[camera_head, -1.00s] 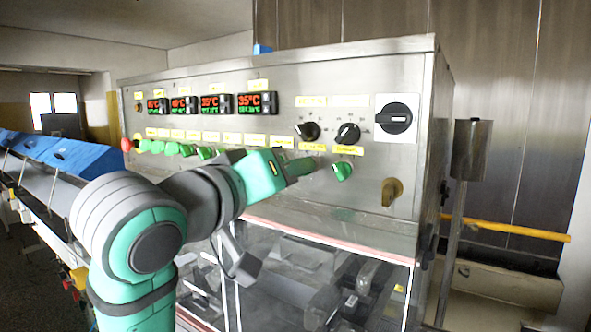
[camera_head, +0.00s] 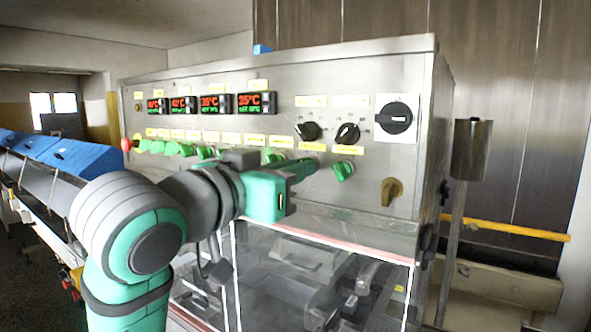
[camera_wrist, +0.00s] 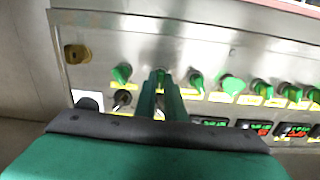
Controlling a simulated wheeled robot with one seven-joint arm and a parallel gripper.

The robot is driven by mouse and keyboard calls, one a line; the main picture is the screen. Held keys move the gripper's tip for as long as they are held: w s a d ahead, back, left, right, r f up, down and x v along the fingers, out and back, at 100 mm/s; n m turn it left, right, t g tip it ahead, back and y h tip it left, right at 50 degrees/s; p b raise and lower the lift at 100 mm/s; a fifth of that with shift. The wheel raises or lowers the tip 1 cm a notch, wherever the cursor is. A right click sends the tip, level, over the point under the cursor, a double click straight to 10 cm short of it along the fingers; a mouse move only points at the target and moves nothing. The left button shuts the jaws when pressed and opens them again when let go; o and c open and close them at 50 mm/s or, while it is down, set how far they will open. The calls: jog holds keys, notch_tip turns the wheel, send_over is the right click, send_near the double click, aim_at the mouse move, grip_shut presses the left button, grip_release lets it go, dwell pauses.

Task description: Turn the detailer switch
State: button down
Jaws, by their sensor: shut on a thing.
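The steel control panel (camera_head: 220,125) carries a row of green switches, and the label lettering is too small to read. My gripper (camera_head: 303,168) reaches the panel from the left and is shut on a green switch in this row. The fingers hide that switch in the head view. In the wrist view my gripper (camera_wrist: 160,88) has its two fingers close together around the held green switch (camera_wrist: 159,73). I cannot tell the angle of that switch. I cannot read which label marks the detailer switch.
Another green switch (camera_head: 343,170) sits just right of the fingers, and a green switch (camera_head: 274,155) just left. Black knobs (camera_head: 348,133), a large black rotary switch (camera_head: 393,118) and a brass handle (camera_head: 391,191) are further right. A clear-windowed housing (camera_head: 320,270) lies below the panel.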

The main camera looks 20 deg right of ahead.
jog(key=m, duration=0.5)
jog(key=shift+m, duration=0.3)
dwell(0.4)
jog(key=c, duration=1.8)
grip_release()
jog(key=shift+c, duration=0.2)
jog(key=v, duration=1)
jog(key=shift+s+a, duration=0.3)
jog(key=shift+w+f, duration=0.1)
